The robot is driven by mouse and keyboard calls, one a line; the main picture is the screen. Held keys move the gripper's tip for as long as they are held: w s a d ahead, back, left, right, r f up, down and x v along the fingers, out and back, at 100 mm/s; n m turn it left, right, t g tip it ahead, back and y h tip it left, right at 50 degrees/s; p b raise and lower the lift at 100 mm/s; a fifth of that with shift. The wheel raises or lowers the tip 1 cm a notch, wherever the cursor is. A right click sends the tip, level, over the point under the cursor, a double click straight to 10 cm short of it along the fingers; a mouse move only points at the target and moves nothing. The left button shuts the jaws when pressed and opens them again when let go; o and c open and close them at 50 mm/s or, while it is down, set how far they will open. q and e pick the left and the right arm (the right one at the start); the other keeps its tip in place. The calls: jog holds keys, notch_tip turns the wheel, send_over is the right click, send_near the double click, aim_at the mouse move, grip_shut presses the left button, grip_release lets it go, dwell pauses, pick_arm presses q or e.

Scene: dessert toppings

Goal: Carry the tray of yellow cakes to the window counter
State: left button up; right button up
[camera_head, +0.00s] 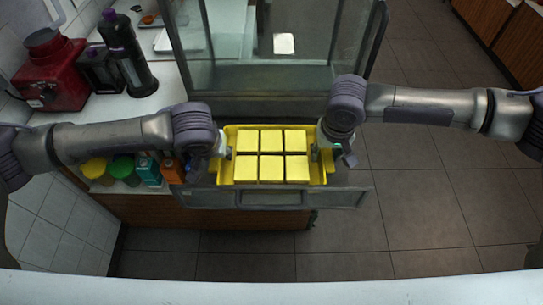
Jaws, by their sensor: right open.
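A yellow tray (321,177) holds several square yellow cakes (271,169) in two rows. It is level, in front of a glass case and over a dark grey ledge; I cannot tell whether it rests on the ledge. My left gripper (225,153) is at the tray's left end, and its fingers are too small and partly hidden to tell open from shut. My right gripper (326,155) is at the tray's right end, open, with its fingers close around or beside that end.
A glass display case (270,78) stands right behind the tray. On the left counter are a red appliance (48,70), a black bottle (127,55) and several jars and cartons (122,170). Tiled floor (430,190) is open to the right. Wooden cabinets (515,40) stand at the far right.

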pick_arm(q)
grip_shut()
pick_arm(e)
grip_shut()
pick_arm(q)
jog(key=shift+r, duration=0.2)
pick_arm(e)
jog(key=shift+r, duration=0.15)
